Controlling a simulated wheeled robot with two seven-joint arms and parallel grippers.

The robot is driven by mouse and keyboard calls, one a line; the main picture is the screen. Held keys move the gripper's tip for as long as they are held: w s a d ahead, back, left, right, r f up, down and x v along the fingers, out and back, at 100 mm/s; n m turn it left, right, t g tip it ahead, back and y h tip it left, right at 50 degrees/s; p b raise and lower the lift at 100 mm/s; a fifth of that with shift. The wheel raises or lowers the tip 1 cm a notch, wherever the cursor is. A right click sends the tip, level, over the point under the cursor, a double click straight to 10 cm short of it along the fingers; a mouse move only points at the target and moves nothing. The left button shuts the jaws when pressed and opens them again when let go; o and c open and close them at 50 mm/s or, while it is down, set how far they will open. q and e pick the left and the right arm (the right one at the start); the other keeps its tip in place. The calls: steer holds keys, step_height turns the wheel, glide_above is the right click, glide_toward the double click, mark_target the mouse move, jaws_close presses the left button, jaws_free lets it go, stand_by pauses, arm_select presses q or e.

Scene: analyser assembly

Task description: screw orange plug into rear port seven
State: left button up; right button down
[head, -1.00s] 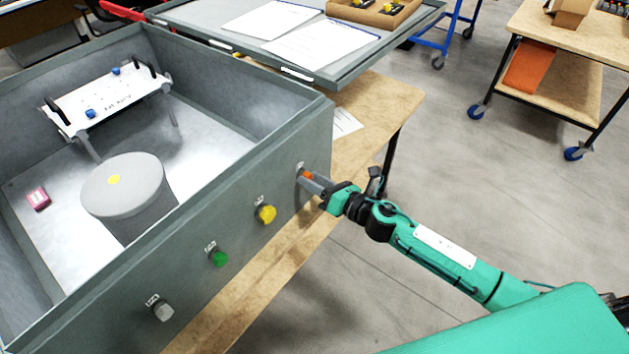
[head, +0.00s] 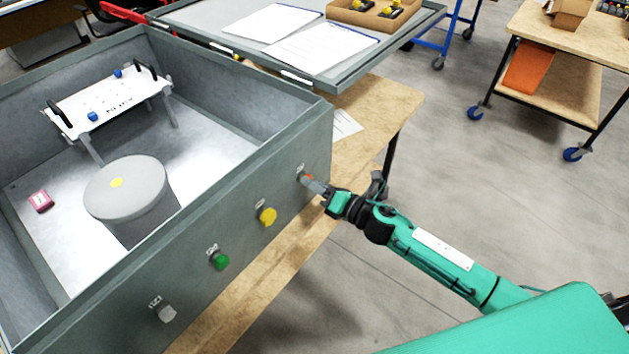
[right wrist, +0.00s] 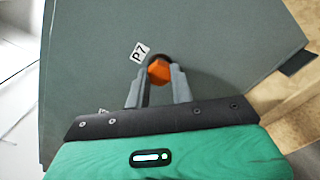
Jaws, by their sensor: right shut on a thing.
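The orange plug (right wrist: 158,71) is at the port by the P7 label (right wrist: 140,52) on the grey wall of the analyser housing (head: 240,225). In the head view the plug (head: 308,177) is small and partly hidden by the fingers. My right gripper (head: 313,184) is shut on the plug, with its fingers on either side of it in the right wrist view (right wrist: 157,85). The plug sits against or in the port; how deep it is cannot be told. My left gripper is not in view.
Yellow (head: 267,216), green (head: 219,261) and grey-white (head: 166,313) plugs sit along the same wall. Inside the housing are a grey cylinder (head: 128,190) and a white bracket plate (head: 110,100). A lid with papers (head: 325,48) lies behind. Open floor is to the right.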

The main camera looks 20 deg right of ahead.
steer(key=m+p, duration=0.8)
steer(key=m, duration=1.2)
steer(key=shift+w+m+p, duration=0.1)
steer(key=shift+m+p, duration=0.2)
steer(key=shift+m, duration=0.1)
steer(key=c, duration=1.3)
jaws_free()
steer(key=shift+c, duration=0.2)
